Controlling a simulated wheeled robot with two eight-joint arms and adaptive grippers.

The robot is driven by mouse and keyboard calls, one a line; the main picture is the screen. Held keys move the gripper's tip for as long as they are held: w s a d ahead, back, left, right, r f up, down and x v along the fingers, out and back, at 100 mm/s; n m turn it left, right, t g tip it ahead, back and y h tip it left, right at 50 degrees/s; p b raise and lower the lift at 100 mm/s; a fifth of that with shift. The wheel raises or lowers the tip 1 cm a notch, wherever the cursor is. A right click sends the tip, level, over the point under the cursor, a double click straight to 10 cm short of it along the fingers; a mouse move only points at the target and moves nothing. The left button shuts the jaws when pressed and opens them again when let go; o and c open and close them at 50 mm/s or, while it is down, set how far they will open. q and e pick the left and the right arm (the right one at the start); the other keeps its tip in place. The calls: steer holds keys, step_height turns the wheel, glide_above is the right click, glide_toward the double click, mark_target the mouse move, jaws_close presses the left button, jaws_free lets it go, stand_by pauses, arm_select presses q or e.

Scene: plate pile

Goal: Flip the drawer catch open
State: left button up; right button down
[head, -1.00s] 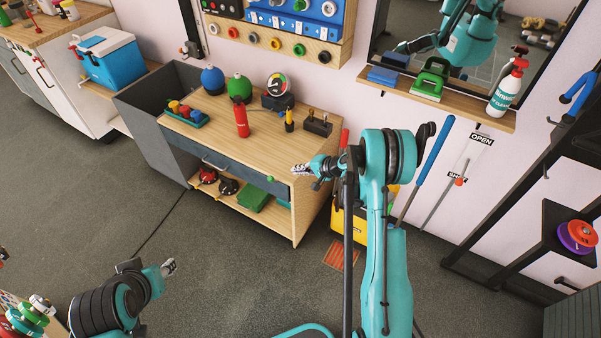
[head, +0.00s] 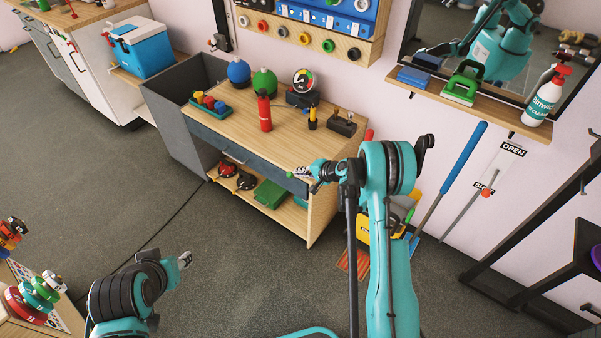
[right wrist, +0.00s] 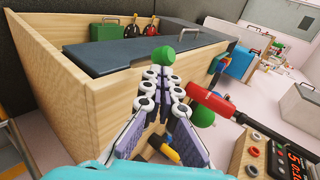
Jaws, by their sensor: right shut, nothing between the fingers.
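The workbench's dark grey drawer front (head: 235,150) shows in the head view, and in the right wrist view (right wrist: 150,45). The drawer looks shut. A small green knob (head: 290,174), which looks like the catch's tip, is at the drawer's right end; it also shows in the right wrist view (right wrist: 163,57). My right gripper (head: 300,172) is shut and empty, its fingertips (right wrist: 160,76) right by the knob. I cannot tell whether they touch it. The catch's body is mostly hidden behind the fingers. My left gripper (head: 185,260) hangs over the floor, away from the bench; its jaws are too small to read.
On the bench top stand a red cylinder (head: 264,112), a gauge (head: 304,86) and blue and green round flasks. A shelf below holds a green case (head: 269,194). A yellow box (head: 368,227) stands right of the bench. The floor in front is clear.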

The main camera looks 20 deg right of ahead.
steer(key=shift+w+a+r+g+h+p, duration=0.15)
steer(key=shift+w+a+g+h+p, duration=0.05)
steer(key=shift+g+h+p, duration=0.25)
